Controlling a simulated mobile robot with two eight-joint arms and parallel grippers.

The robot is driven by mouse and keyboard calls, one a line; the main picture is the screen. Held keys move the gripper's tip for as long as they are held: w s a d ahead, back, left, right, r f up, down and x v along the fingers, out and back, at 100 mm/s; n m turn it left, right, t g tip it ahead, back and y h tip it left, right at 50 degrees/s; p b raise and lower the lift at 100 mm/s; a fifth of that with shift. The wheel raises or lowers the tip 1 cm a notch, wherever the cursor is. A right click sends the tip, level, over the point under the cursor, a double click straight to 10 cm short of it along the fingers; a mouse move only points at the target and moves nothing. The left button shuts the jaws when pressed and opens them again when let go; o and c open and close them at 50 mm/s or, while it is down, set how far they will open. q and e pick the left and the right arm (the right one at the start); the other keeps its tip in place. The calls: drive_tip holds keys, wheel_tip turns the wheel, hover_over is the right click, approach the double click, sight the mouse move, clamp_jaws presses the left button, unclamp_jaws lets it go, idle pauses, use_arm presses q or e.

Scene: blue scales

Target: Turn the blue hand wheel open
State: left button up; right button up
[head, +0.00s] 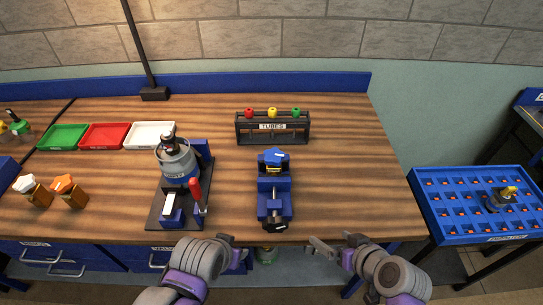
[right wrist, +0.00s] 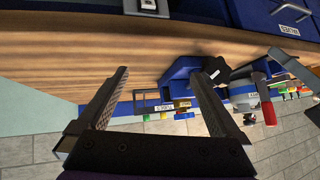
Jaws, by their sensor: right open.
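The blue hand wheel (head: 275,155) is a lobed knob at the far end of a blue vise-like fixture (head: 286,187), which stands near the middle of the table. A black knob (head: 278,227) sits at the fixture's near end.
A black press with a red handle (head: 195,190) stands left of the fixture. A rack with coloured caps (head: 272,127) is behind. White (head: 26,184) and orange (head: 62,184) knobs are at left. A blue grid tray (head: 425,205) is at right. The table right of the fixture is clear.

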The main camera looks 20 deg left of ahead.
drive_tip(key=w+a+r+n+t+y, duration=0.35)
drive_tip(key=w+a+y, duration=0.2)
drive_tip(key=a, duration=0.35)
drive_tip(key=t, duration=0.3)
approach(269, 150)
drive_tip(key=shift+y, duration=0.25)
drive_tip(key=x, duration=0.2)
drive_tip(key=f+x, duration=0.1)
drive_tip(key=x, duration=0.5)
drive_tip(key=shift+w+d+f, duration=0.2)
drive_tip(key=shift+w, duration=0.15)
drive_tip(key=c, duration=1.3)
